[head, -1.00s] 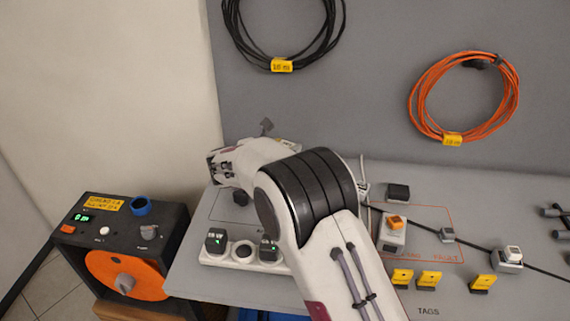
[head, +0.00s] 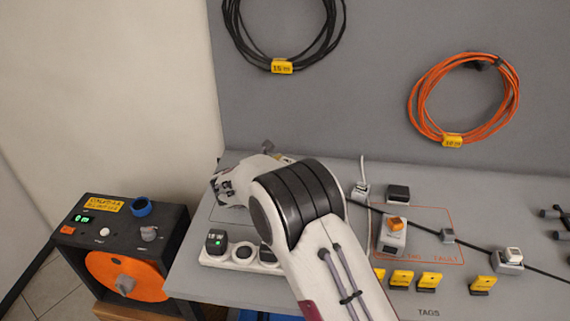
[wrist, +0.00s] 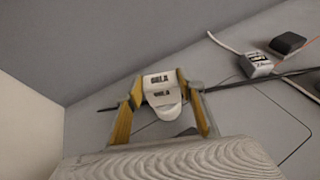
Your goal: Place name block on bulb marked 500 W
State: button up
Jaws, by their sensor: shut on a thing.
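My gripper (wrist: 163,86) is shut on a white block (wrist: 160,80) with dark lettering, perhaps "GELA", in the wrist view. The block sits between the two yellowish fingers, above the grey table. A rounded white part shows just below the lettering; I cannot tell whether it belongs to the block. In the head view my arm hides the fingers and the held block. I cannot make out a bulb marked 500 W in either view. A dark block with a label ending in W (head: 216,241) stands in the white socket strip (head: 243,254) at the table's front left.
A black cable crosses the table to a grey box with an orange top (head: 392,234) and a white-topped box (head: 509,259). Several yellow tags (head: 429,281) lie in front. A black control box (head: 120,245) stands left. Coils of black (head: 282,35) and orange cable (head: 464,98) hang behind.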

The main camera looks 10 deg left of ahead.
jog(key=shift+f, duration=0.3)
jog(key=o, duration=1.1)
jog(key=shift+r, duration=0.1)
jog(key=shift+s+r, duration=0.1)
jog(key=v, duration=1.1)
jog(key=shift+s+a, duration=0.2)
jog(key=shift+s, duration=0.15)
jog(key=shift+r, duration=0.1)
